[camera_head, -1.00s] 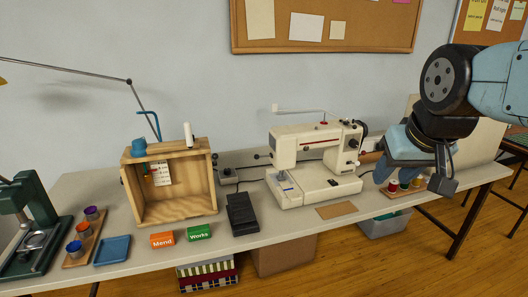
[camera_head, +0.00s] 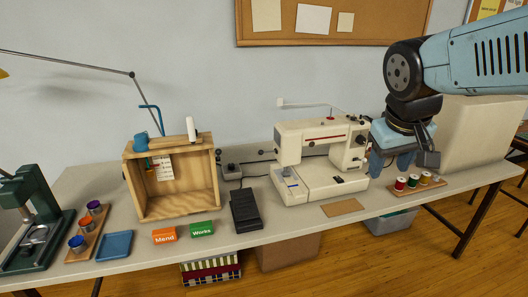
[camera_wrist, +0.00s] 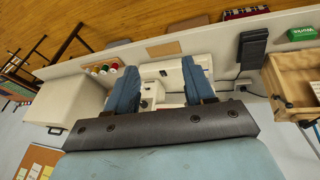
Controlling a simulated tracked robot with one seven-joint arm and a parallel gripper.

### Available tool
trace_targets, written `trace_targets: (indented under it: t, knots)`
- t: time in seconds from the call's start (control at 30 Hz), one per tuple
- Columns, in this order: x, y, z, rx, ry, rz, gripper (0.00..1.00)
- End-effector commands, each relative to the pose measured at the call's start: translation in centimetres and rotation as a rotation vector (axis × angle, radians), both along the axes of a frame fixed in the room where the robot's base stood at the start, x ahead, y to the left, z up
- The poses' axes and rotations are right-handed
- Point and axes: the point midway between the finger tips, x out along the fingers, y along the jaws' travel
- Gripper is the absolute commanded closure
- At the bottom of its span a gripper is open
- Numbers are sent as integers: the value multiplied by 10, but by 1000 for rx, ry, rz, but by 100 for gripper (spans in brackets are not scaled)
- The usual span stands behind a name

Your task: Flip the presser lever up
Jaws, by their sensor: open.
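A white sewing machine (camera_head: 322,158) stands on the table, right of the middle in the head view. The presser lever is too small to make out in either view. My gripper (camera_head: 390,164) hangs just right of the machine's right end, pointing down. In the wrist view my gripper (camera_wrist: 162,88) is open and empty, with its two blue fingers apart. The sewing machine (camera_wrist: 160,75) shows between and beyond the fingers, partly hidden by them.
A wooden rack of thread spools (camera_head: 418,183) lies right of the machine. A black pedal (camera_head: 245,210), a wooden box (camera_head: 180,207) and orange (camera_head: 164,236) and green (camera_head: 201,230) blocks stand to the left. A brown card (camera_head: 342,207) lies in front.

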Motion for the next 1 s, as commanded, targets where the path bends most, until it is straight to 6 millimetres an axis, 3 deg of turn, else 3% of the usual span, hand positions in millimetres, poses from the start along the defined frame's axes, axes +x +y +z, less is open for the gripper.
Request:
trace_targets:
  t: [0.3,0.57,0.77,1.0]
  knots:
    - [60,-7,-23,-324,196,146,47]
    - [118,4,-40,-609,288,277,47]
    - [167,27,-55,-834,315,390,47]
    - [225,75,-80,-1106,292,538,47]
